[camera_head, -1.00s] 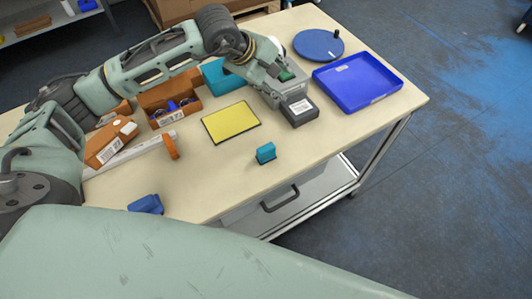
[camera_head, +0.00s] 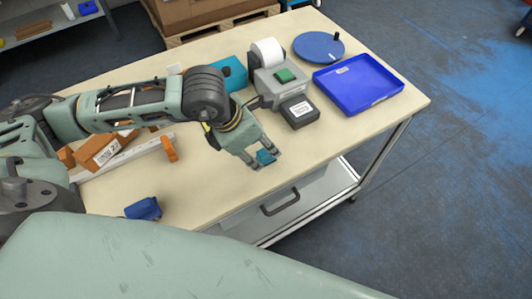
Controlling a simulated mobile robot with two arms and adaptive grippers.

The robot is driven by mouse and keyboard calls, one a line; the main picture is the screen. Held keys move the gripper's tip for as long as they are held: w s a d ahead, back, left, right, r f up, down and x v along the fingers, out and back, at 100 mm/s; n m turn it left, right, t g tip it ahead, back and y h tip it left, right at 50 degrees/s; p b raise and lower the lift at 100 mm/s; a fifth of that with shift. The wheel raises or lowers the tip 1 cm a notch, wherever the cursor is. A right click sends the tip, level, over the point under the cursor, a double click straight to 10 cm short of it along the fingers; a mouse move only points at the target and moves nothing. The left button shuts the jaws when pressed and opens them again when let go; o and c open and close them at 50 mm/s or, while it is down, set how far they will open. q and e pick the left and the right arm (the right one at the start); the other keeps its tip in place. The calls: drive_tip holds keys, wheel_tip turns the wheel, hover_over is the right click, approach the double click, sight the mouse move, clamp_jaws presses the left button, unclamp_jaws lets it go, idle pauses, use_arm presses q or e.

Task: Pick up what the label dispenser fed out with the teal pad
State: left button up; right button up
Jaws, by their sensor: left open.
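The teal pad (camera_head: 265,157) stands on the table near its front edge. My left gripper (camera_head: 262,160) reaches down over it, open, with one finger on each side of the pad; I cannot tell whether they touch it. The grey label dispenser (camera_head: 268,81) has a green button (camera_head: 286,75) and a white label roll (camera_head: 267,51). A white label (camera_head: 301,107) shows on the dark block (camera_head: 301,117) at its front. My right gripper is not in view.
A blue tray (camera_head: 358,84) and a blue turntable (camera_head: 318,46) are at the right of the table. An orange-brown box (camera_head: 94,151), an orange clip-like part (camera_head: 169,147) and a blue object (camera_head: 143,208) are at the left. My left arm hides the table's middle.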

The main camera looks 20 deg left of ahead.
sight(265, 150)
use_arm(q)
drive_tip(key=p+x, duration=0.1)
drive_tip(key=x, duration=0.1)
drive_tip(key=w+p+x, duration=0.1)
drive_tip(key=x, duration=0.1)
drive_tip(key=shift+w+f, duration=0.2)
drive_tip(key=shift+f, duration=0.35)
clamp_jaws()
